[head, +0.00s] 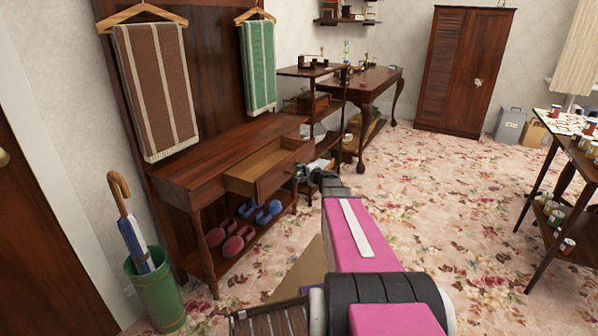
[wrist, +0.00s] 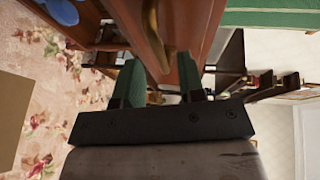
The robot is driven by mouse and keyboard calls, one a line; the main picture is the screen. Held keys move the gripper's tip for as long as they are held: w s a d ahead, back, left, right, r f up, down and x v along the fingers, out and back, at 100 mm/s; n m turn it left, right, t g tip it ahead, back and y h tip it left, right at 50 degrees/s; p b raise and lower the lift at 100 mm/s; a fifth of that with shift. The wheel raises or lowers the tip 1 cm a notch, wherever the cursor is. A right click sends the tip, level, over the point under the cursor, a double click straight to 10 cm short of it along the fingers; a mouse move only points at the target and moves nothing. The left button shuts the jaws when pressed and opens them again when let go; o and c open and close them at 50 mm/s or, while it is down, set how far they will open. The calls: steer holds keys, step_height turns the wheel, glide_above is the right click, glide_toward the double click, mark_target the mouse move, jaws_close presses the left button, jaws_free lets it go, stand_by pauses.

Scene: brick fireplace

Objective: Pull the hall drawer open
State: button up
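The hall drawer (head: 268,168) is pulled partly out of the dark wooden hall stand (head: 215,158), and its pale inside shows. My gripper (head: 312,178) is small in the head view, at the right end of the drawer front. In the wrist view my gripper (wrist: 158,82) has its two green fingers well apart. The reddish-brown drawer front (wrist: 186,45) and its brass handle (wrist: 167,55) lie ahead of and partly between the fingers. I see no clear grip on the handle. Whether a finger touches the drawer is hard to tell.
Slippers (head: 238,240) lie on the stand's low shelf. A green umbrella bin (head: 155,290) stands at its left. A side table (head: 375,84) stands behind, and a table with jars (head: 570,150) is at right. The floral carpet (head: 430,190) between is clear.

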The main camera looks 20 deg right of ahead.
steer(key=v, duration=0.7)
steer(key=shift+s, duration=0.2)
steer(key=s+a+f+n+g+y, duration=0.1)
steer(key=s+a+f+n+g, duration=0.25)
steer(key=s+a, duration=0.35)
steer(key=s+a+f+n+g, duration=0.3)
steer(key=s+a+n+g, duration=0.15)
steer(key=a, duration=0.45)
steer(key=s+a+f+n+g+h, duration=0.1)
steer(key=s+f+n+g+h, duration=0.2)
steer(key=s, duration=1.2)
steer(key=n+g+h, duration=0.1)
steer(key=g+h, duration=0.2)
steer(key=h, duration=0.1)
steer(key=shift+s+a+f+n+g, duration=0.15)
steer(key=shift+a+n+g, duration=0.25)
